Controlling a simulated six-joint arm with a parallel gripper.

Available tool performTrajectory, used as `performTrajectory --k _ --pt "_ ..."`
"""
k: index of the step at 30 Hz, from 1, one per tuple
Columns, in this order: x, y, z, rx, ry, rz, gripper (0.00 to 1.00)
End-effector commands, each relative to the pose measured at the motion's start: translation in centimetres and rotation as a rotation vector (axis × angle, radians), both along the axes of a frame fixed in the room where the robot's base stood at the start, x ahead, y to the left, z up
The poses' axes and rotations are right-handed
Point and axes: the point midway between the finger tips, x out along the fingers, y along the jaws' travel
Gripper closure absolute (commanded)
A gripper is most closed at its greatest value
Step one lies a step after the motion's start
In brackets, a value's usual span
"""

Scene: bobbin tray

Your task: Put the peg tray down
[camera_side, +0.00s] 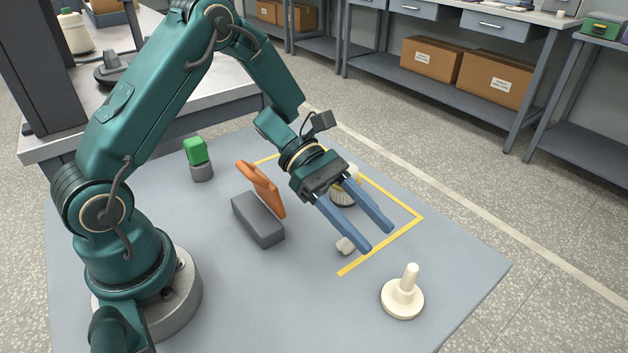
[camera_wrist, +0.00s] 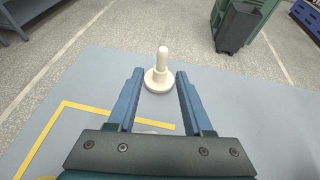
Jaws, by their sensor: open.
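The cream peg tray (camera_side: 403,300), a round base with one upright peg, stands upright on the grey table near its front right corner. It is outside the yellow corner line. In the wrist view the peg tray (camera_wrist: 158,79) shows beyond and between my fingertips. My gripper (camera_side: 377,239) is open with nothing between its blue fingers, above the table and apart from the tray. Both fingers also show in the wrist view (camera_wrist: 160,73).
A yellow line (camera_side: 402,232) marks part of the table. A ribbed pale object (camera_side: 343,194) is partly hidden behind my gripper. An orange piece (camera_side: 262,188) leans by a grey block (camera_side: 258,220). A green block (camera_side: 195,150) is farther back.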

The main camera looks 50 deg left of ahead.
Motion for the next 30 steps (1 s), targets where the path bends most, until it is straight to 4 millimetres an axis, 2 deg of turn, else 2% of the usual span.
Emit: performTrajectory --k 2,4,7,10,13,17,21,25,26,27,30 --pt "1.1 0.2 0.6 0.014 0.019 0.074 0.49" --pt "3.0 0.5 1.5 0.027 0.061 0.214 0.49" --pt "6.5 1.8 3.9 0.002 0.165 0.528 0.49" --pt "9.3 4.3 7.0 -0.117 0.314 0.904 0.49" --pt "10.2 7.4 9.9 -0.325 0.491 1.258 0.49" --pt "8.5 11.5 12.5 -0.708 0.758 1.653 0.49" --pt "3.9 14.3 13.3 -1.218 1.103 1.967 0.49" --pt "-1.9 14.6 12.1 -1.723 1.471 2.145 0.49" --pt "-3.2 14.4 11.8 1.722 -1.462 -2.041 0.49" --pt "-5.0 13.9 11.2 1.679 -1.424 -1.880 0.49" --pt "-8.7 12.3 10.1 1.562 -1.334 -1.569 0.49"
